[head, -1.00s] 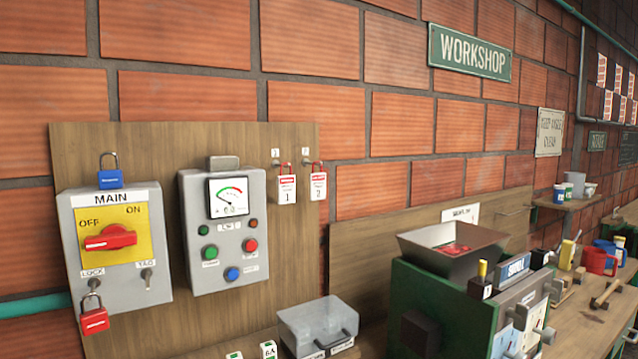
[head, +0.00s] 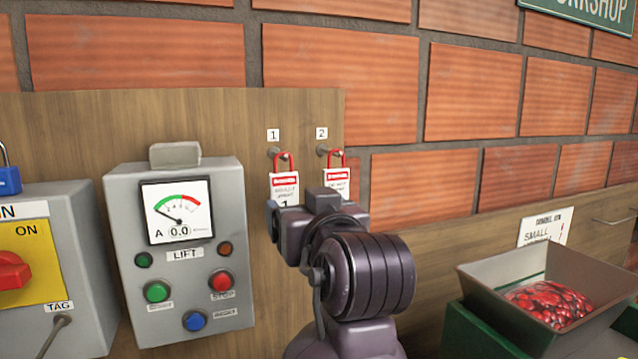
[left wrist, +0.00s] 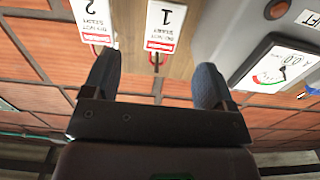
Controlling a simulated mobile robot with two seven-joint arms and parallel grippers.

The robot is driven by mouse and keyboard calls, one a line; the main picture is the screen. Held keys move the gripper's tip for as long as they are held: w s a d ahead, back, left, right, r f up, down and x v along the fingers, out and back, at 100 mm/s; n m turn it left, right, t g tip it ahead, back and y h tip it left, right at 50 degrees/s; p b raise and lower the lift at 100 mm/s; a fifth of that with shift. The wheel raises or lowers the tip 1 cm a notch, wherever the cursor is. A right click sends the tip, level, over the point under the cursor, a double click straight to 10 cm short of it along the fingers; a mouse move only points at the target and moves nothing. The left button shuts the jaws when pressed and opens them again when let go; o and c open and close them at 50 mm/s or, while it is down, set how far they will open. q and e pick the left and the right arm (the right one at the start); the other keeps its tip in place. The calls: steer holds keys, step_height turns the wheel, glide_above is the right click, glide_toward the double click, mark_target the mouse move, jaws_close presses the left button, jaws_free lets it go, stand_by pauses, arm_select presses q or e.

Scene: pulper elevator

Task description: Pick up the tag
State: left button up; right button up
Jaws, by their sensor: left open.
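Two white tags with red headers and red loops hang on wall pegs in the head view: tag 1 (head: 284,185) on the left and tag 2 (head: 336,180) on the right. My left gripper (head: 280,212) is in front of the board, partly covering the lower parts of both tags. In the left wrist view, which is upside down, my left gripper (left wrist: 157,82) is open with its fingers apart. Tag 1 (left wrist: 167,25) appears beyond the gap between the fingers, and tag 2 (left wrist: 93,20) lies outside it. Nothing is held. My right gripper is not in view.
The grey lift box (head: 225,180) with a gauge and buttons stands out from the board left of the tags. The main switch box (head: 75,290) is farther left. A hopper (head: 500,285) with red contents is at lower right.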

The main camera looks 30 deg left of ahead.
mark_target(284, 190)
arm_select(q)
steer(key=x, duration=0.3)
steer(key=p+x, duration=0.1)
steer(key=shift+w+a+r, duration=0.15)
steer(key=shift+a+r, duration=0.2)
steer(key=shift+a, duration=0.05)
steer(key=shift+w+a, duration=0.25)
steer(key=shift+w, duration=0.05)
steer(key=shift+w+a+p, duration=0.2)
steer(key=shift+a+p, duration=0.1)
steer(key=shift+p, duration=0.05)
steer(key=p+x, duration=0.1)
steer(key=x, duration=0.2)
steer(key=shift+a, duration=0.2)
steer(key=shift+w+a, duration=0.35)
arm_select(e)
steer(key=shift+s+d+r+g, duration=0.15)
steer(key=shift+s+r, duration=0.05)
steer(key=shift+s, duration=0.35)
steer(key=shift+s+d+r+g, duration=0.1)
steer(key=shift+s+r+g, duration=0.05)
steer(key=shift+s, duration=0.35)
arm_select(q)
steer(key=shift+c, duration=0.3)
